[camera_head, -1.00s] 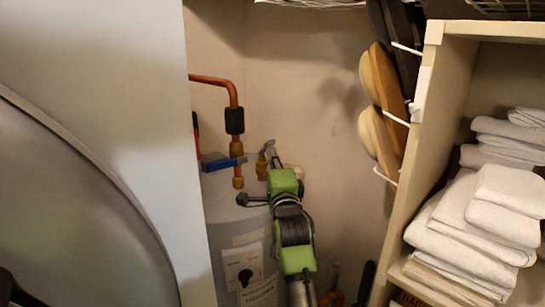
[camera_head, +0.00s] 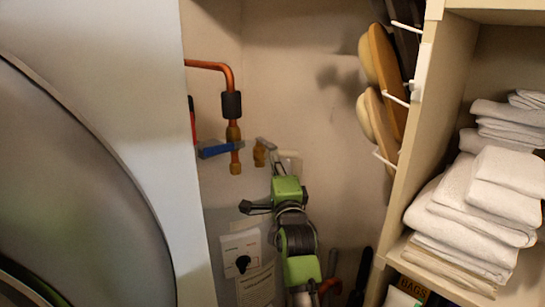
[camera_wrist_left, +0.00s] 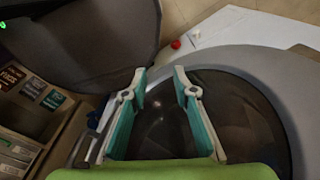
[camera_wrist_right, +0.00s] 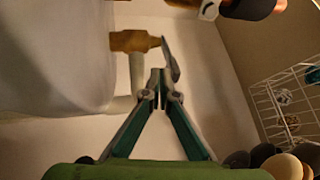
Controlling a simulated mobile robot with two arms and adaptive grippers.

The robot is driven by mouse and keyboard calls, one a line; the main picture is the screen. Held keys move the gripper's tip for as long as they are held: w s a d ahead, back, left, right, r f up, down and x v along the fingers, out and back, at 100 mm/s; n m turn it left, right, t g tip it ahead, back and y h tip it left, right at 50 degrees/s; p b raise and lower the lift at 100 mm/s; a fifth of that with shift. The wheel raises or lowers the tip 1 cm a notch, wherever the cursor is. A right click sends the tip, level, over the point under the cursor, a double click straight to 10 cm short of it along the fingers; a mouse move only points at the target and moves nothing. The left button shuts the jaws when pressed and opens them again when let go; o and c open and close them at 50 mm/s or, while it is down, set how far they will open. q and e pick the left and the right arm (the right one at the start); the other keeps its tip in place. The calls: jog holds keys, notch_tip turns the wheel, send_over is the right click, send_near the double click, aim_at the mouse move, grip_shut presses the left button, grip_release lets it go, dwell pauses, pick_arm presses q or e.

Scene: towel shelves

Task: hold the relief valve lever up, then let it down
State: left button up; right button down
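In the head view my right gripper (camera_head: 281,166) is just right of the valve. My left gripper (camera_wrist_left: 161,74) is open and empty, away from the valve.
A copper pipe (camera_head: 212,65) with a blue-handled valve (camera_head: 215,149) stands left of the relief valve. A shelf unit (camera_head: 430,110) with folded towels (camera_head: 480,200) is on the right, brushes (camera_head: 384,80) hanging on its side.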

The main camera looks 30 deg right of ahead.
jog(key=s+p, duration=0.2)
jog(key=s, duration=0.7)
jog(key=shift+s+d+p, duration=0.15)
jog(key=shift+d+p, duration=0.2)
jog(key=shift+d, duration=0.05)
